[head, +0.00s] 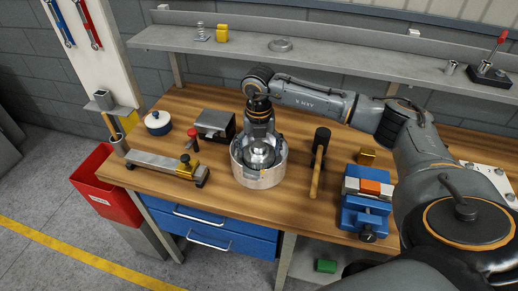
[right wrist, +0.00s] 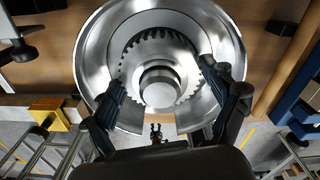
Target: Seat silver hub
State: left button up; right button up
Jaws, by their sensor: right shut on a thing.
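The silver hub (right wrist: 160,88) shows in the right wrist view as a bright round boss in the middle of a toothed ring. A wide, shiny round housing (right wrist: 232,45) surrounds it. In the head view the housing (head: 258,179) stands on the bench, and the silver hub (head: 261,154) shows within its rim. My right gripper (head: 260,146) points down over the housing, and its fingers (right wrist: 164,84) close on the hub from both sides. Whether the hub touches the housing floor is hidden.
A shelf (head: 330,58) runs behind. Bare wood lies in front.

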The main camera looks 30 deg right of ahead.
dwell(0.4)
jog(key=o, duration=1.5)
jog(key=shift+o, duration=0.3)
jog(key=shift+f, duration=0.1)
jog(key=shift+r+p, duration=2.25)
jog(key=shift+r, duration=1.35)
